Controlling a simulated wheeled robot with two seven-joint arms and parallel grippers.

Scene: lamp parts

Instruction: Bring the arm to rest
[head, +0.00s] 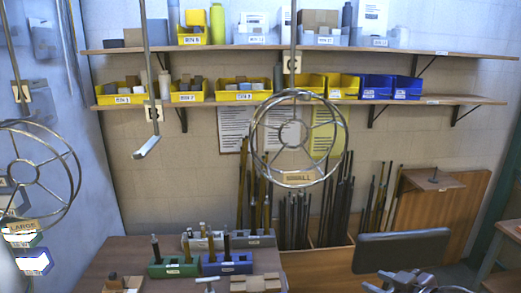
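My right gripper (415,282) is at the bottom right edge, in front of a dark grey panel (400,251). It is grey metal and partly cut off by the frame. I see nothing clearly held in it, and its finger gap is not clear. My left gripper does not show. A wire ring frame labelled SMALL (299,178) hangs in the middle. A larger ring frame labelled LARGE (22,227) hangs at the left edge.
A brown table (130,250) at the lower left bears a green block (174,267) and a blue block (228,264) with upright posts. A hooked rod (147,147) hangs at upper left. Wall shelves (300,101) hold yellow and blue bins. Rods stand behind the table.

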